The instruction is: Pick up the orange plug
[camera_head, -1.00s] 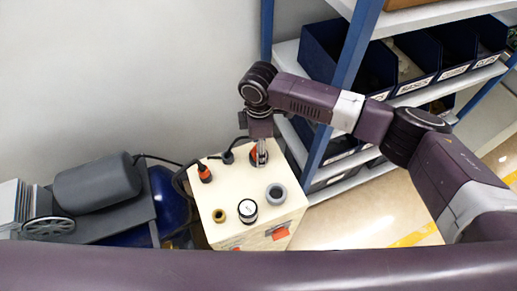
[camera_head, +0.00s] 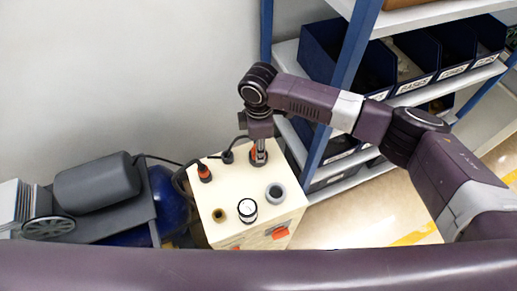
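An orange plug (camera_head: 205,173) with a black cable stands at the back left of the cream box top (camera_head: 232,185). Another orange and black piece (camera_head: 266,154) shows at the back right of the box top, partly hidden by my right gripper (camera_head: 258,157). That gripper points down, with its fingertips at or just above this piece. Its fingers look close together, and I cannot tell whether they grip it. My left gripper is out of view.
A dark plug (camera_head: 227,157) stands between the orange pieces. A compressor (camera_head: 98,184) stands left; shelves with blue bins (camera_head: 345,55) stand right.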

